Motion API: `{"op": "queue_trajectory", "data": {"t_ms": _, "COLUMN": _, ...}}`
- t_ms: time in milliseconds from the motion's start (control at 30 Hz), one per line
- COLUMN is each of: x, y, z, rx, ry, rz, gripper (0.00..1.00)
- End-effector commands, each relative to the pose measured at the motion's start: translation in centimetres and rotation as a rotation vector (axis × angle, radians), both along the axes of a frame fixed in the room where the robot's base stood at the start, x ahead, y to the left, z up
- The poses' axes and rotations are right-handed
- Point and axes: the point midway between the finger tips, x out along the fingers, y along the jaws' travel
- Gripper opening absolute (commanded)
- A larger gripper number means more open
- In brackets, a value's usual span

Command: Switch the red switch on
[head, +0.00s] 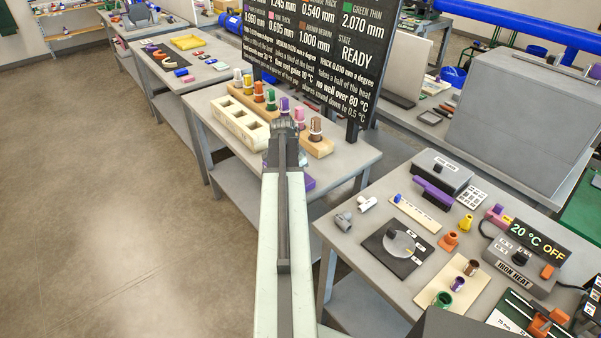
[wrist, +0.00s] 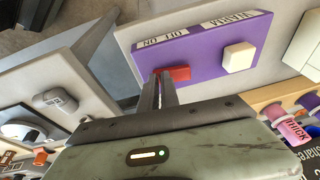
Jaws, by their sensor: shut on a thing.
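In the wrist view, a purple panel (wrist: 205,55) carries a small red switch (wrist: 180,73) and, to its right, a white block (wrist: 238,57). A label strip above the switch appears upside down; it seems to read ON at the left and OFF at the right. The visible red part lies below the OFF side. My gripper (wrist: 162,80) is shut on the red switch, its narrow fingers partly hiding it. In the head view, my gripper (head: 285,126) is over the bench; the purple panel (head: 307,183) is mostly hidden behind my arm, and the switch is hidden.
A wooden rack (head: 318,146) with several coloured spools stands close beyond my gripper, beside a cream tray (head: 240,122). A dark sign (head: 315,60) rises behind. The right bench holds a dial plate (head: 397,250) and a display (head: 526,242) reading 20 °C OFF. Floor at left is clear.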

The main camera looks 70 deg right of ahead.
Motion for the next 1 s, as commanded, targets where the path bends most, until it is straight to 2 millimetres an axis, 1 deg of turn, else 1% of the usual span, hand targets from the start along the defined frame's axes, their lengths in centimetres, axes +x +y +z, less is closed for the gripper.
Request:
{"op": "queue_trajectory", "data": {"t_ms": 33, "x": -0.3, "y": -0.4, "z": 0.0, "rx": -0.011, "ry": 0.01, "rz": -0.003, "gripper": 0.0}}
{"op": "queue_trajectory", "data": {"t_ms": 67, "x": -0.2, "y": -0.4, "z": 0.0, "rx": -0.011, "ry": 0.011, "rz": -0.001, "gripper": 0.0}}
{"op": "queue_trajectory", "data": {"t_ms": 400, "x": 2.2, "y": -0.6, "z": 0.4, "rx": -0.012, "ry": 0.009, "rz": 0.017, "gripper": 0.0}}
{"op": "queue_trajectory", "data": {"t_ms": 767, "x": 2.6, "y": -0.3, "z": 0.5, "rx": -0.007, "ry": 0.005, "rz": 0.021, "gripper": 0.0}}
{"op": "queue_trajectory", "data": {"t_ms": 867, "x": 2.6, "y": -0.2, "z": 1.1, "rx": -0.007, "ry": 0.005, "rz": 0.022, "gripper": 0.0}}
{"op": "queue_trajectory", "data": {"t_ms": 1000, "x": 2.6, "y": -0.1, "z": 3.0, "rx": -0.01, "ry": 0.007, "rz": 0.024, "gripper": 0.0}}
